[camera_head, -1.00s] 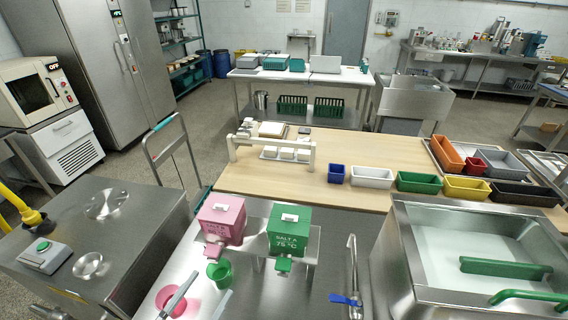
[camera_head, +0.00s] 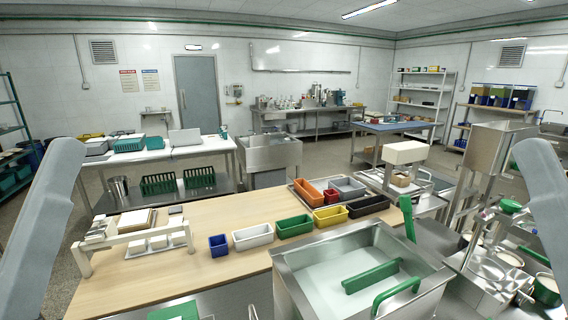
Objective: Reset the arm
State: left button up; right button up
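Two grey arm links of mine stand at the left and right edges of the head view. Neither gripper shows in the picture, so I cannot see what they hold, if anything. The arms are raised at the sides, apart from the wooden table (camera_head: 190,272) and the steel basin (camera_head: 320,268) in front of me.
Blue (camera_head: 218,245), white (camera_head: 253,236), green (camera_head: 295,226), yellow (camera_head: 330,216) and black (camera_head: 368,205) bins line the table. A white rack (camera_head: 135,238) stands at left. Green handles (camera_head: 371,276) lie at the basin. Steel equipment (camera_head: 497,262) crowds the right. The table's front left is bare.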

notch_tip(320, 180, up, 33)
jog(key=p, duration=3.2)
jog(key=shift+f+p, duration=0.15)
jog(key=shift+p, duration=0.2)
